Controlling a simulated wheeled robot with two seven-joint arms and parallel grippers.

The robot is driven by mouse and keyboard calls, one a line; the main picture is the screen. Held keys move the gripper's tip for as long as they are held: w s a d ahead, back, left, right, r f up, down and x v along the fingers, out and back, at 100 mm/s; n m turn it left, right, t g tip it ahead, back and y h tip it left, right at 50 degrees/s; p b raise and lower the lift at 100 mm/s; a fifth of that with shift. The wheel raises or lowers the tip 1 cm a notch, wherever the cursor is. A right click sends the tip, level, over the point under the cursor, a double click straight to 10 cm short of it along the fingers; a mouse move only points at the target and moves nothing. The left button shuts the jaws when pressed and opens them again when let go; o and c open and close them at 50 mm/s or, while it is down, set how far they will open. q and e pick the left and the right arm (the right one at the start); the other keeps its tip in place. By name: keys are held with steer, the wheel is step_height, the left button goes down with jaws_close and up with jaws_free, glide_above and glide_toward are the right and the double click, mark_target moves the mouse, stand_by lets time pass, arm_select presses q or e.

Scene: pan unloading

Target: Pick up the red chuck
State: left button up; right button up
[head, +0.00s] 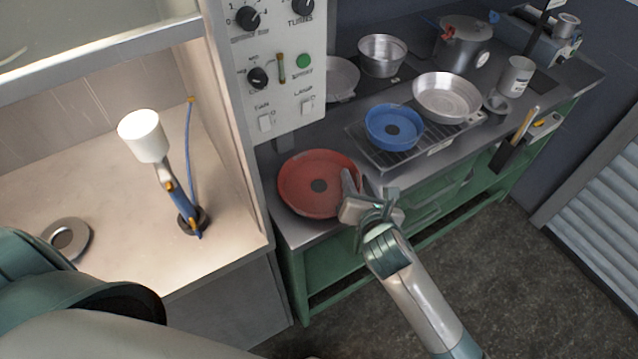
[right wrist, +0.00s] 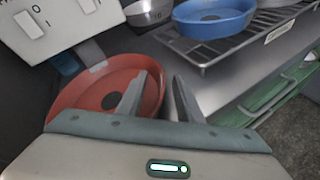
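The red chuck (head: 297,190) is a round, shallow red dish with a dark round centre. It lies at the near left end of the dark metal counter and also shows in the right wrist view (right wrist: 75,102). My right gripper (head: 358,182) is at the chuck's right edge. In the right wrist view its two fingers (right wrist: 160,88) stand apart, with part of the red rim visible between them. I cannot tell whether either finger touches the rim. The left finger hides part of the chuck. My left gripper is out of view.
A blue dish (head: 394,127) sits on a wire rack (head: 378,156) to the right. Metal pans (head: 447,97) and a pot (head: 464,42) stand behind. A control panel (head: 281,75) rises behind the chuck. A lit cabinet with a white lamp (head: 143,136) is at left.

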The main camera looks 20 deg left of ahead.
stand_by(0.3)
jaws_close()
steer(key=shift+r, duration=0.1)
steer(key=shift+r, duration=0.6)
step_height(320, 180, up, 3)
steer(key=shift+f+b, duration=0.15)
steer(key=shift+b, duration=0.4)
steer(key=w+d+r+b, duration=0.2)
steer(key=w+d+r, duration=0.4)
steer(key=d, duration=0.4)
steer(key=shift+w+r+b, duration=0.15)
steer(key=shift+r+b, duration=0.2)
steer(key=shift+r, duration=0.15)
steer(key=shift+a, duration=0.1)
